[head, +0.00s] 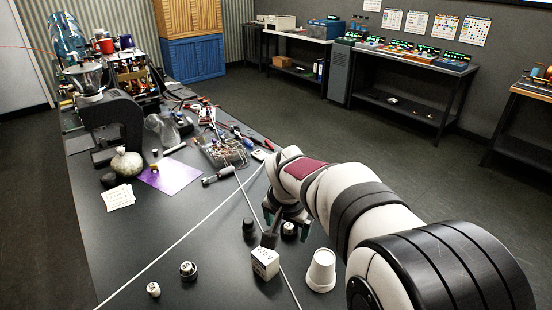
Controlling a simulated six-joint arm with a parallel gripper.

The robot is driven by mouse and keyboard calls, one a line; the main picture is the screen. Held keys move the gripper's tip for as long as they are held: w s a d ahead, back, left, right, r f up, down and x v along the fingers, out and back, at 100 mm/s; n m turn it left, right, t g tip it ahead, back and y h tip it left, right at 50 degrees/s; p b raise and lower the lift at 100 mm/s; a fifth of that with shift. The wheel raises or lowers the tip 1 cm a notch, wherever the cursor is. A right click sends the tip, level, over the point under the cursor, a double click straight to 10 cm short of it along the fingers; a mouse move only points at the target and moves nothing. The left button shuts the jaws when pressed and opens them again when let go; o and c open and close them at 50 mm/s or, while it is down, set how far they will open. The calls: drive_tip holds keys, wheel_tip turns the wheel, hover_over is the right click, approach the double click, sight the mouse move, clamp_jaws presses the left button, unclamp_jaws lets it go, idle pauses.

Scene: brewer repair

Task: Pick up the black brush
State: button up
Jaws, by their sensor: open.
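My gripper (287,222) points down over the front half of the black table, its dark greenish fingers apart. A dark upright piece (270,237), which looks like the black brush, stands just left of and in front of the fingers. Its lower end meets the top of a small white box (265,262) with dark lettering; I cannot tell whether it stands in the box or behind it. A small round black-and-white item (289,230) shows between the fingers. I see nothing clearly held. The arm and wrist hide part of the table behind the gripper.
A short black object (249,227) stands left of the gripper and a white upturned cup (321,270) to its right. Small round items (188,270) lie front left. Thin light lines cross the table. Tools, a wire basket (226,152) and a purple sheet (172,176) lie farther back.

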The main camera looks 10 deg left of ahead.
drive_tip(key=t+y, duration=0.1)
drive_tip(key=t, duration=0.1)
approach(250, 222)
drive_tip(key=shift+n, duration=0.4)
drive_tip(key=x, duration=1.1)
drive_tip(key=shift+s, duration=0.1)
clamp_jaws()
